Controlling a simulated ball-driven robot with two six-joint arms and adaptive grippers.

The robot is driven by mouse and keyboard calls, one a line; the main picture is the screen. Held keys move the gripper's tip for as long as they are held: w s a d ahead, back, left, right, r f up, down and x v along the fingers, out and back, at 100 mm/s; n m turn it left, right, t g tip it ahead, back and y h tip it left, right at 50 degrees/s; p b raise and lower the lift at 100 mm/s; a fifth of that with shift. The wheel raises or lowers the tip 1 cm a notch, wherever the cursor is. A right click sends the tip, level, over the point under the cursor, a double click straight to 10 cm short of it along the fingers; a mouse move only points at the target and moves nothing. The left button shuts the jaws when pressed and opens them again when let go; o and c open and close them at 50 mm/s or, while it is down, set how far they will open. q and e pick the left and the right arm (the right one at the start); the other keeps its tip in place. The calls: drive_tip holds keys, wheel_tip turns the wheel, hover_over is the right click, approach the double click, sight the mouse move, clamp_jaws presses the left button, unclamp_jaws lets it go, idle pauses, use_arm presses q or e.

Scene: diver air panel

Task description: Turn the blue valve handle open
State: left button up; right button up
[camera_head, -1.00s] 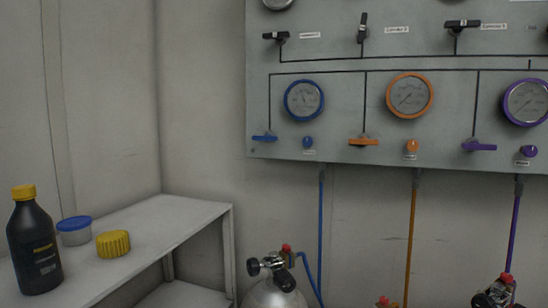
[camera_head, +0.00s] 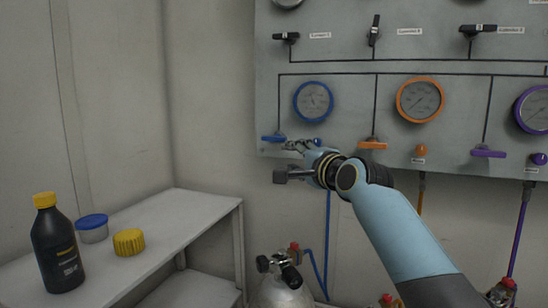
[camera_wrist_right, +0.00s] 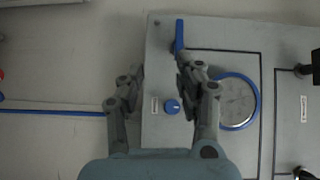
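The blue valve handle (camera_head: 273,138) lies horizontal at the lower left corner of the grey panel, below the blue-rimmed gauge (camera_head: 313,101). My right gripper (camera_head: 281,160) is in front of the panel's lower edge, open and empty, just below and right of the handle. In the right wrist view, the handle (camera_wrist_right: 179,36) is ahead of the right-hand finger of my gripper (camera_wrist_right: 160,68), not between the fingers. A small blue knob (camera_wrist_right: 172,106) shows between the fingers there. Contact with the handle cannot be told. My left gripper is not in view.
An orange handle (camera_head: 373,144) and a purple handle (camera_head: 487,153) sit farther right on the panel. A gas cylinder (camera_head: 282,292) stands below. A white shelf (camera_head: 190,215) at left holds a black bottle (camera_head: 57,250) and two small tubs. Wall space left of the panel is free.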

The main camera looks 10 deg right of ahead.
sight(276, 140)
drive_tip(key=shift+m+t, duration=0.3)
drive_tip(key=w, duration=0.3)
drive_tip(key=w+a+r+b, duration=0.1)
drive_tip(key=w, duration=0.3)
drive_tip(key=w+a+r+b, duration=0.1)
drive_tip(key=w, duration=0.3)
drive_tip(key=shift+w+a+r, duration=0.1)
drive_tip(key=shift+r, duration=0.1)
clamp_jaws()
